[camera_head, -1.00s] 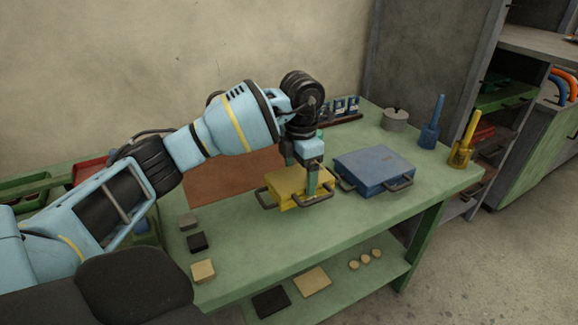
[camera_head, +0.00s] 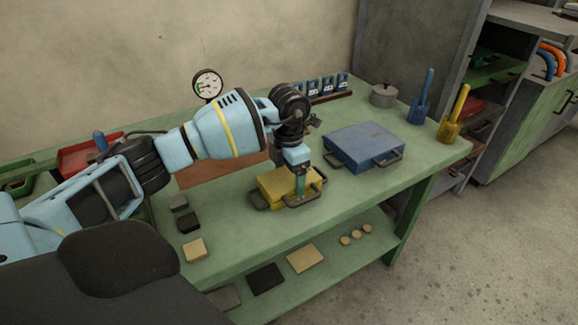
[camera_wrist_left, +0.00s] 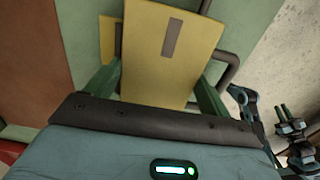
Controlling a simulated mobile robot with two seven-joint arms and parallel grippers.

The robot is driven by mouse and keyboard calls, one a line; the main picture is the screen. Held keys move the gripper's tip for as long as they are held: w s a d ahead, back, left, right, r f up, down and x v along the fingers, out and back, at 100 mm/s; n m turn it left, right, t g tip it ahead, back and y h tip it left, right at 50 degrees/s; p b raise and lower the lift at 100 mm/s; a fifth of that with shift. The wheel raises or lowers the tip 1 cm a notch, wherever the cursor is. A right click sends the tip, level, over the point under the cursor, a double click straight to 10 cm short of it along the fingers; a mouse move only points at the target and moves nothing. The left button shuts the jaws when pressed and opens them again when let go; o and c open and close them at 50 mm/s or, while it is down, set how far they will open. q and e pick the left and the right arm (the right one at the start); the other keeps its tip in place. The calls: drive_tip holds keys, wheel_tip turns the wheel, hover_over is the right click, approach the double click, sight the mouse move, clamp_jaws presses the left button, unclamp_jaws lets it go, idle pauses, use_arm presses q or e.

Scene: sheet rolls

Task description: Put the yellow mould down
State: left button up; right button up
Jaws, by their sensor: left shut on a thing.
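The yellow mould (camera_head: 272,184) is a flat block with dark handles, over the front middle of the green bench, left of the blue mould (camera_head: 362,146). My left gripper (camera_head: 300,187) points down and is shut on the yellow mould. In the left wrist view the yellow mould (camera_wrist_left: 150,70) lies between the two green fingers of my left gripper (camera_wrist_left: 157,90). The mould is at or very close to the bench top; I cannot tell whether it touches. My right gripper (camera_wrist_left: 286,118) seems to show small at the right of the wrist view; its jaws are unclear.
The bench (camera_head: 330,215) has free room in front of the blue mould. Small blocks (camera_head: 194,250) lie at its left front. A brown-red sheet (camera_head: 215,172) lies behind the mould. A grey pot (camera_head: 383,95), a blue tool (camera_head: 421,107) and a yellow tool (camera_head: 451,122) stand at the right.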

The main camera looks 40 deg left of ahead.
use_arm(q)
drive_tip(key=shift+r, duration=0.1)
drive_tip(key=o, duration=2)
drive_tip(key=shift+c, duration=0.2)
wheel_tip(320, 180, up, 12)
